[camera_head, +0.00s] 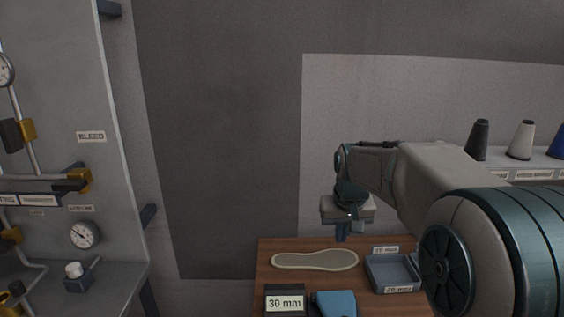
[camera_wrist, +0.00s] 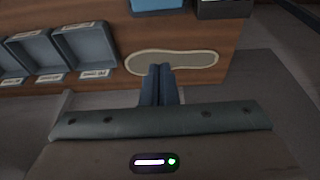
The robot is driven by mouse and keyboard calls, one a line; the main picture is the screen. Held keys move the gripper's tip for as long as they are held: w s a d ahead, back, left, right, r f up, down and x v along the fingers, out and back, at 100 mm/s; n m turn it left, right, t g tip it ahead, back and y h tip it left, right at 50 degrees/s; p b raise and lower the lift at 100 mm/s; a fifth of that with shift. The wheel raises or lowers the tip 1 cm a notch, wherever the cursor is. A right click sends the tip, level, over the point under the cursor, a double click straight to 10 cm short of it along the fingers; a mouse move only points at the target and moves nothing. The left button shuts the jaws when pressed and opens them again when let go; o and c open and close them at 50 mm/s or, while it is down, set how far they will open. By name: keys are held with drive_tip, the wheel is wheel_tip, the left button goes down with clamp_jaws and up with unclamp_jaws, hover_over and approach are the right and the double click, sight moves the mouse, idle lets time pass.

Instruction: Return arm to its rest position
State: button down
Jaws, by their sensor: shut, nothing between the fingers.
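My gripper (camera_head: 341,237) hangs from my arm, pointing down above the back part of a wooden table (camera_head: 285,283). In the wrist view its two blue fingers (camera_wrist: 161,70) are together with nothing between them.
A blue-grey tray (camera_head: 392,288) sits right of the insole. A black "30 mm" block (camera_head: 285,302) and a blue item (camera_head: 334,304) are at the front. A panel with gauges (camera_head: 84,234) stands left. Thread cones (camera_head: 521,140) stand on a shelf at right.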

drive_tip(key=s+f, duration=0.2)
drive_tip(key=s, duration=1)
drive_tip(key=s+f, duration=0.3)
drive_tip(key=s, duration=0.9)
drive_tip(key=shift+s+f, duration=0.2)
idle(1.5)
